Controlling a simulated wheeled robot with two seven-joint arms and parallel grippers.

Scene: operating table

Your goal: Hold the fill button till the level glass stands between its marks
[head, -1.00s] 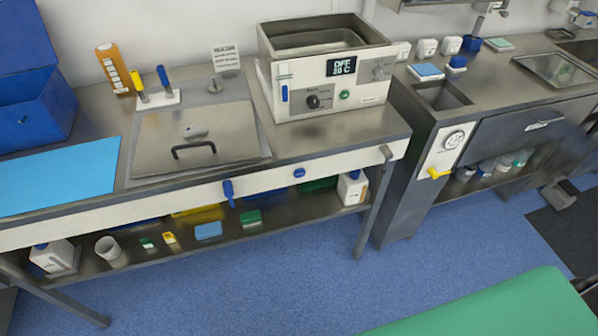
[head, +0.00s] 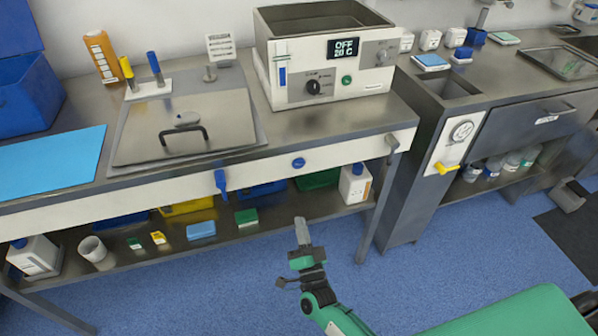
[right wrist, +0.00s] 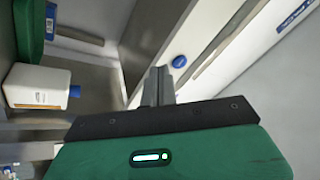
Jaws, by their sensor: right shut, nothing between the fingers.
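A round blue button (head: 298,163) sits on the pale front panel of the counter; it also shows in the right wrist view (right wrist: 179,62). The water bath (head: 330,102) stands above it, its display reading OFF and 20 C. An upright strip with blue in it (head: 282,77), apparently the level glass, is on the bath's front left; its marks are too small to read. My right gripper (head: 301,230) is shut and empty, below and in front of the button, apart from it. The closed fingers also show in the right wrist view (right wrist: 160,78). My left gripper is out of view.
A blue lever (head: 221,181) projects from the panel left of the button, and a grey handle (head: 392,143) to the right. A white bottle (head: 354,184) and several boxes stand on the lower shelf. Blue floor is clear between.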

